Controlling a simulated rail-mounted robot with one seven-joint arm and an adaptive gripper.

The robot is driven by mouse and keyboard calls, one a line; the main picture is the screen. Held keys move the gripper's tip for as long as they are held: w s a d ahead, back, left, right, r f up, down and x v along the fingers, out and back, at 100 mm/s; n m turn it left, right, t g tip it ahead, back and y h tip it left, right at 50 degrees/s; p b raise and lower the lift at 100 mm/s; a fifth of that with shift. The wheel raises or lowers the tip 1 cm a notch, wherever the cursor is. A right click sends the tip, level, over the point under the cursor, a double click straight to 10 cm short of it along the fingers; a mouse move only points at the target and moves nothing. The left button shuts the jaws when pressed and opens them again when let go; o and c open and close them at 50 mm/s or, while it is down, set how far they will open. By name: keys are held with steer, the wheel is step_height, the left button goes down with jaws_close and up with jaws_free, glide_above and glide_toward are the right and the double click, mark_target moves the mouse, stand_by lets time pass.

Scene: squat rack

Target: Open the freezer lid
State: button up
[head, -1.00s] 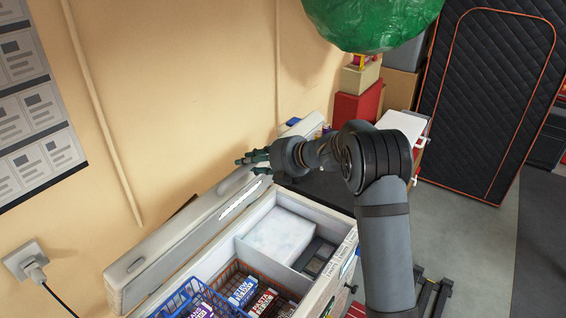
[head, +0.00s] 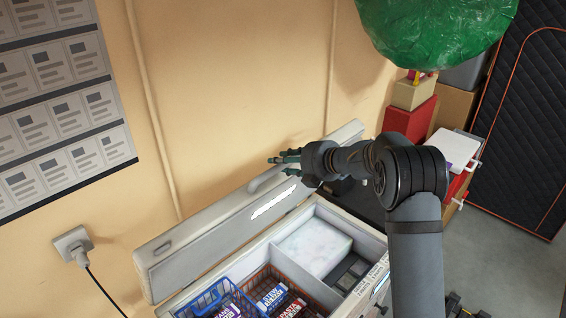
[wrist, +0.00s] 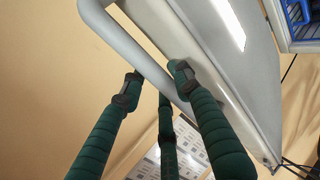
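The chest freezer (head: 374,285) stands open against the wall. Its long pale lid (head: 215,236) is tipped up and back towards the wall, with a grey bar handle (head: 266,179) along its upper part. My gripper (head: 285,158) is over the lid's upper edge near the handle, its green fingers pointing left. In the wrist view my gripper (wrist: 155,85) has its fingers apart, close to the handle bar (wrist: 122,42) and the lid (wrist: 208,70). I cannot tell whether a finger touches the bar. The fingers hold nothing visible.
Inside the freezer are a blue basket (head: 213,299), a brown wire basket with packets (head: 276,280) and a frosty white block (head: 312,247). A green bag-like object (head: 435,30) hangs at top right. Boxes (head: 410,118) stand behind my arm. A plug (head: 75,245) is on the wall.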

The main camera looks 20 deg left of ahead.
steer(key=shift+d, duration=0.1)
steer(key=v, duration=1.2)
steer(key=x, duration=1.2)
steer(key=shift+a+f, duration=0.2)
steer(key=shift+d, duration=0.1)
steer(key=shift+s+d+r, duration=0.1)
